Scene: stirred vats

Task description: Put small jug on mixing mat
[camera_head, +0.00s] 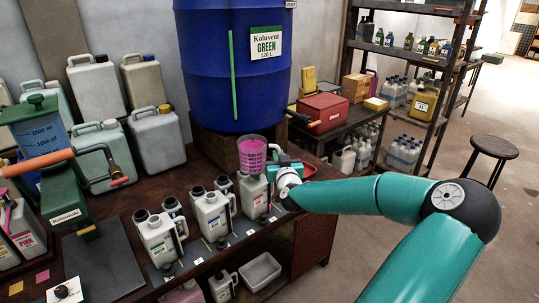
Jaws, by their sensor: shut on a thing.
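The small jug (252,154) is a clear measuring jug with pink contents, at the middle of the camera view. My gripper (270,162) is shut on its right side. The jug appears upright, in front of the blue drum and above a white canister (253,193); I cannot tell whether it touches anything below. A dark grey mat (103,268), which looks like the mixing mat, lies bare on the bench at the lower left, in front of a green stirring machine (66,190). My fingertips are partly hidden.
Several white canisters with black caps (160,240) stand in a row between the jug and the mat. A blue drum (232,65) rises behind. Large jerrycans (157,138) line the wall. A red tray (307,168) lies near my gripper.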

